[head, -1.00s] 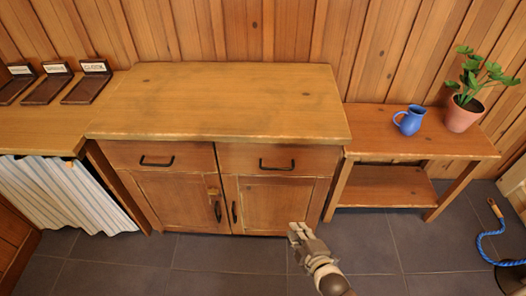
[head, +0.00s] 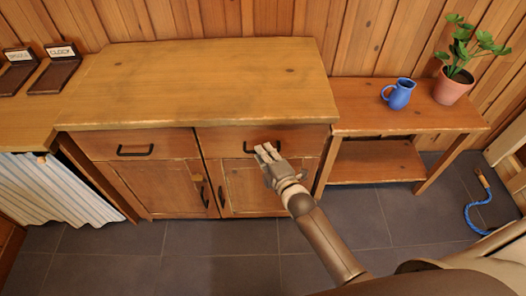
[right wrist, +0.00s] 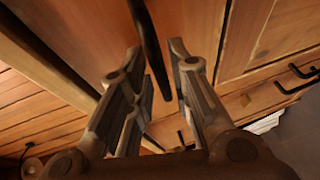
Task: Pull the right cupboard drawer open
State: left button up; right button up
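The wooden cupboard (head: 200,85) has two drawers above two doors. The right drawer (head: 222,142) is shut, its front level with the left drawer. Its black bar handle (head: 249,149) is partly hidden behind my right gripper (head: 266,153). In the right wrist view, the dark handle (right wrist: 148,42) runs into the space between the two fingers of my right gripper (right wrist: 157,50). The fingers are open, one on each side of the bar. I cannot tell whether either touches it. My left gripper is not in view.
The left drawer (head: 180,144) is shut, and both cupboard doors (head: 160,188) are closed. A low side table (head: 430,122) on the right bears a blue mug (head: 398,94) and a potted plant (head: 453,86). A blue rope (head: 474,213) lies at the right. The tiled floor (head: 220,255) in front is clear.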

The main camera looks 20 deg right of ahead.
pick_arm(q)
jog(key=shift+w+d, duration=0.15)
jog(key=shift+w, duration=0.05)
pick_arm(e)
jog(key=shift+x, duration=0.75)
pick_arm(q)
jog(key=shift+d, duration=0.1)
pick_arm(e)
grip_shut()
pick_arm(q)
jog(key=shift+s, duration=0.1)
